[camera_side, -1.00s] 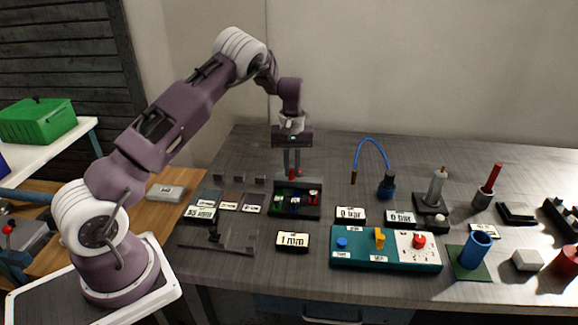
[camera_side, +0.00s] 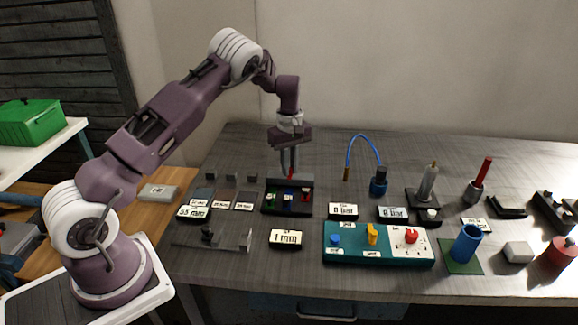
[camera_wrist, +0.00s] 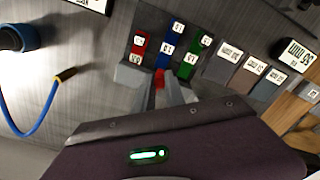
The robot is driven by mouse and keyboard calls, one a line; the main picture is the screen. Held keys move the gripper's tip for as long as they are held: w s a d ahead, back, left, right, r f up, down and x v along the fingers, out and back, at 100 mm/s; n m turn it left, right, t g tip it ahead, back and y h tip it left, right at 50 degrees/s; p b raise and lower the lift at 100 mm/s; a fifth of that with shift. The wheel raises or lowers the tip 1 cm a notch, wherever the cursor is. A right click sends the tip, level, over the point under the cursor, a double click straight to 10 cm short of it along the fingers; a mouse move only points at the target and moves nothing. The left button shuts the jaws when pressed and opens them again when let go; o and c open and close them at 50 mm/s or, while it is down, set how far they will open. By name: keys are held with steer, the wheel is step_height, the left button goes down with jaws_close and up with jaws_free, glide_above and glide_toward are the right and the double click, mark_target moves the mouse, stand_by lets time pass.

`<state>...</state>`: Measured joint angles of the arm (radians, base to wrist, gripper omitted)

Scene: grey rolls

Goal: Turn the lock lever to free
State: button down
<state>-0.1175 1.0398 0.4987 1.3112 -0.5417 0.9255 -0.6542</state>
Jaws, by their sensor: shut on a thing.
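The lock lever appears to be the small red piece (camera_side: 291,172) at the back of a black box (camera_side: 266,208) with red, blue and green slots. In the wrist view this red lever (camera_wrist: 159,79) sits between my two grey fingers. My gripper (camera_side: 290,172) points down at the back edge of the box and is shut on the lever. It also shows in the wrist view (camera_wrist: 158,82). The fingers hide part of the lever, and I cannot read its exact angle or any free mark.
A "1 mm" display (camera_side: 285,239) lies in front. A teal panel (camera_side: 379,258) with knobs is at the front right. A blue hose (camera_side: 361,137) arches to the right of my gripper.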

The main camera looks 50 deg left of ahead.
steer(key=shift+w, duration=0.1)
steer(key=c, duration=1.4)
jaws_free()
step_height(320, 180, up, 7)
steer(key=shift+r, duration=0.1)
